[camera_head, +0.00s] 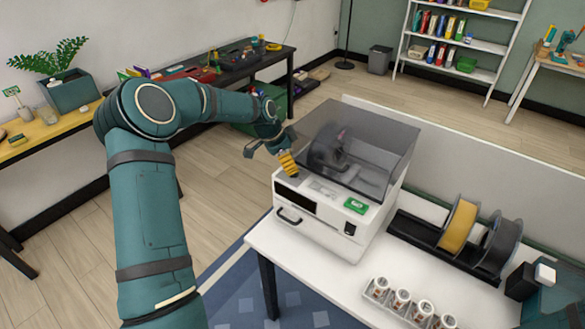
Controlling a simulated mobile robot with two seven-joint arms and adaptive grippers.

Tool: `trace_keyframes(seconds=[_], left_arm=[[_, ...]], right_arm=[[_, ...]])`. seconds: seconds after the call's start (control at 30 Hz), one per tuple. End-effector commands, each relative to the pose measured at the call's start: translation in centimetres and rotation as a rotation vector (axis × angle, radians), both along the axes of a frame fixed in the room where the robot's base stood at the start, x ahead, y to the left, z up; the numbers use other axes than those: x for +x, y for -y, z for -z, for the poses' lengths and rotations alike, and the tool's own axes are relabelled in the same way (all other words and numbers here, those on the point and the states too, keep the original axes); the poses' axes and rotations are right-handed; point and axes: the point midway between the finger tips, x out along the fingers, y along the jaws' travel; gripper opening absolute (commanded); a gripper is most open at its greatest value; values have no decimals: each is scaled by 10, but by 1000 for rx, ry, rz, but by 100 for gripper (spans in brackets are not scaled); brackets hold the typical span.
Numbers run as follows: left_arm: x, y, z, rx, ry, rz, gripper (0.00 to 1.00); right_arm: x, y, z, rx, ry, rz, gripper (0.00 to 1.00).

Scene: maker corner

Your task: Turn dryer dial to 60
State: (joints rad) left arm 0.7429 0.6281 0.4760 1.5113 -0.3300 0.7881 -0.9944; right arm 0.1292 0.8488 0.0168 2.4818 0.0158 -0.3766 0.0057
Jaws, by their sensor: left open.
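The dryer (335,228) is a white box with a smoky clear lid, standing on the white table. A dark spool shows under the lid. Its front has a dark panel (295,200) and a handle. My left gripper (270,150) is open at the dryer's near left upper corner. A yellow ribbed piece (288,163) shows beside its fingers, just above the dryer's front edge. I cannot tell whether this is the dial or a gripper part. No dial marks are readable. My right gripper is not in view.
A green tag (356,205) lies on the dryer's front ledge. To the right, a black rack holds a yellow spool (459,226) and a dark spool (499,245). Several small labelled containers (401,300) stand at the table's front. Table space between them is clear.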

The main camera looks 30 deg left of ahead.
Motion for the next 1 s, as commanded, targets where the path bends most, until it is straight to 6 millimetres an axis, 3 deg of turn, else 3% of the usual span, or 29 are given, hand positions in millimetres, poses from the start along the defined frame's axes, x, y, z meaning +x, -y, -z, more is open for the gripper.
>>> trace_keyframes(seconds=[0.3,0.77,1.0], left_arm=[[-12,-9,-32,-1,-4,2,64],[-13,-8,-36,0,-8,-6,64],[-19,5,-50,28,-48,-268,64]], right_arm=[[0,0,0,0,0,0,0],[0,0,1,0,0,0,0],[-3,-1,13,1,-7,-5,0]])
